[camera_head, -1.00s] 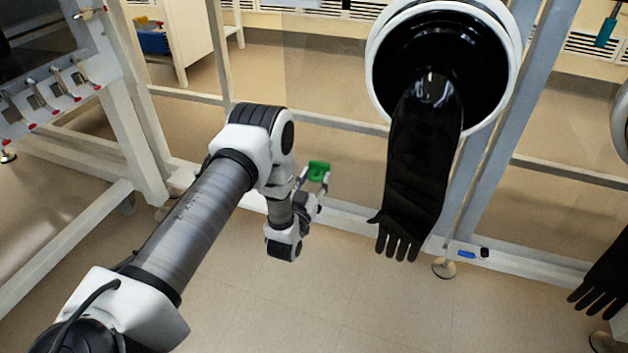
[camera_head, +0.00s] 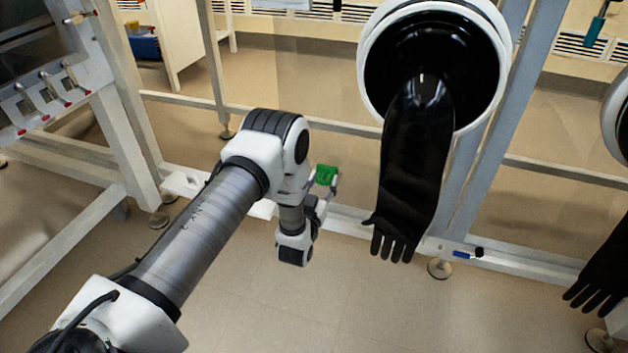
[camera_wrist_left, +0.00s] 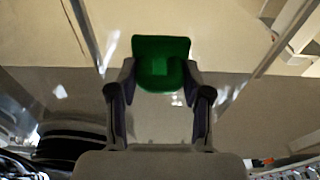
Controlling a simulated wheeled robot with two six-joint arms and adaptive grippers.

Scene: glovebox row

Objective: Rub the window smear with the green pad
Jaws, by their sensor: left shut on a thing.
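The green pad (camera_head: 326,174) is held at the tips of my left gripper (camera_head: 323,188), left of the hanging black glove. In the left wrist view the green pad (camera_wrist_left: 161,62) sits between the two fingers of my left gripper (camera_wrist_left: 160,88), which are shut on it. A clear window pane seems to lie beyond the pad, with pale light spots (camera_wrist_left: 60,92) on it. I cannot tell whether any of these is the smear, nor whether the pad touches the pane. My right gripper is not in view.
A black glove (camera_head: 412,170) hangs from a round white-rimmed port (camera_head: 370,62) right of my left arm. Another glove (camera_head: 603,272) hangs at the right edge. Grey frame posts (camera_head: 208,60) and a low rail (camera_head: 345,215) stand around. A blue marker-like item (camera_head: 462,254) lies on the rail.

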